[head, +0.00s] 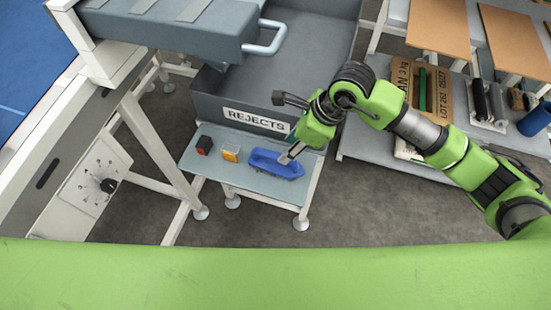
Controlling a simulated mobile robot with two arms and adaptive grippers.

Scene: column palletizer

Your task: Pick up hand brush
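A blue tray-like item (264,163) lies on the small grey-blue side table (236,176). My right gripper (287,158) points down at the right part of this item, its fingertips at or just above it. I cannot tell whether they touch it or whether they are open or shut. No hand brush can be made out for certain; the gripper and wrist hide part of the blue item and the table behind it. My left gripper is out of view.
The grey REJECTS bin (212,88) rises directly behind. Grey floor lies in front.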

